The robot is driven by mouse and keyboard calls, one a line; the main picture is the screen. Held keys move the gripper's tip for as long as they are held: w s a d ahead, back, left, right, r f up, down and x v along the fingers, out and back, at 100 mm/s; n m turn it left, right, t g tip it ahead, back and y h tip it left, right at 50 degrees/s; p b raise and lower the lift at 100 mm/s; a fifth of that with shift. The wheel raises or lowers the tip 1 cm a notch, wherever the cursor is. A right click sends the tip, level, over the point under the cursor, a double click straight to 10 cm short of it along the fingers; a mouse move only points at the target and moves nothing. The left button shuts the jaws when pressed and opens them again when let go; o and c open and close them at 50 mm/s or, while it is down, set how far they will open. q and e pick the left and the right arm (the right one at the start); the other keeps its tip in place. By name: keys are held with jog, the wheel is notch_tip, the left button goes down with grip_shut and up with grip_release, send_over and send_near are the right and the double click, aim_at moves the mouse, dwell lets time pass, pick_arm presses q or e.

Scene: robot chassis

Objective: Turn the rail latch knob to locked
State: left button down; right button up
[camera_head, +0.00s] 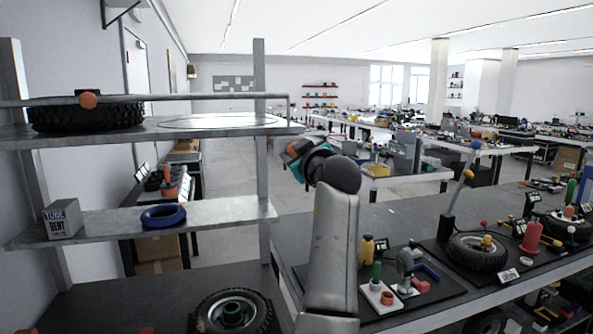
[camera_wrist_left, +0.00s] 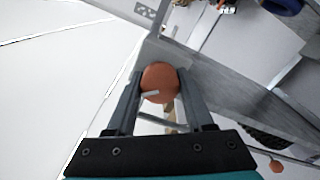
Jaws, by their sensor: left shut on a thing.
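My left gripper (camera_head: 293,157) is at the right end of the upper shelf's rail (camera_head: 190,97). In the left wrist view its two fingers are shut on a round orange knob (camera_wrist_left: 160,80), one finger on each side. A small pale mark shows on the knob's face; I cannot tell whether this means locked or unlocked. In the head view my wrist and gripper hide most of this spot. A second orange knob (camera_head: 88,101) sits at the rail's left end, and an orange knob also shows low right in the wrist view (camera_wrist_left: 276,166). My right gripper is not in view.
A black tire (camera_head: 60,118) lies on the upper shelf (camera_head: 200,128). The lower shelf (camera_head: 225,212) holds a tube box (camera_head: 62,219) and a blue ring (camera_head: 163,216). A wheel (camera_head: 232,314) lies below. The workbench (camera_head: 395,218) at right carries tools and another wheel (camera_head: 478,252).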

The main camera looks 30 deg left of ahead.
pick_arm(q)
jog(key=shift+f+n+b, duration=0.15)
jog(key=shift+n+b, duration=0.65)
jog(key=shift+n, duration=0.2)
jog(key=n+b, duration=0.2)
jog(key=shift+n, duration=0.4)
jog(key=shift+n+b, duration=0.45)
jog(key=shift+n, duration=0.75)
jog(key=shift+n+b, duration=0.35)
jog(key=shift+n, duration=0.95)
jog(key=shift+c, duration=1.5)
grip_release()
jog(key=shift+a, duration=0.1)
jog(key=shift+s, duration=0.1)
